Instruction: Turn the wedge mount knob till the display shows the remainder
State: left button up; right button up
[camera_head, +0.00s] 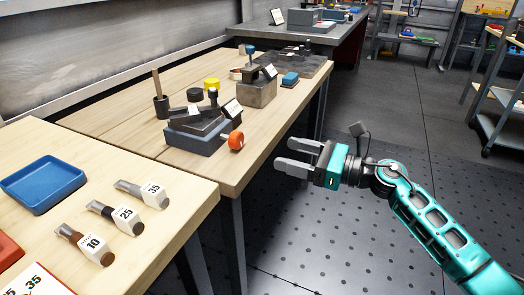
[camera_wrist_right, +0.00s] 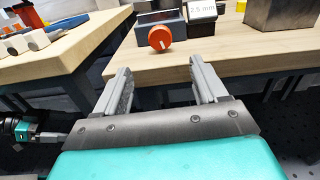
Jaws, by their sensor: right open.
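The wedge mount (camera_head: 197,135) is a dark grey block device on the wooden bench, with an orange knob (camera_head: 236,140) on its front right side. In the right wrist view the knob (camera_wrist_right: 159,37) faces me with a pale line across it. A small white display (camera_head: 232,108) stands beside it; in the wrist view the display (camera_wrist_right: 202,9) reads 2.5 mm. My right gripper (camera_head: 283,153) is open and empty, off the bench edge, to the right of the knob and apart from it. At the wrist view's left edge is a teal and black part of mine, possibly the left gripper.
Near left, a blue tray (camera_head: 43,184) and several numbered blocks lie on the bench. A grey block (camera_head: 257,92) and a small blue item (camera_head: 290,79) stand behind the mount. Open floor (camera_head: 330,245) lies right of the bench.

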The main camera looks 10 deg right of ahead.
aim_at(240, 140)
jog(key=shift+n, duration=0.3)
jog(key=x, duration=1.3)
jog(key=shift+w+a+b, duration=0.1)
jog(key=shift+b, duration=0.25)
jog(key=shift+c, duration=0.4)
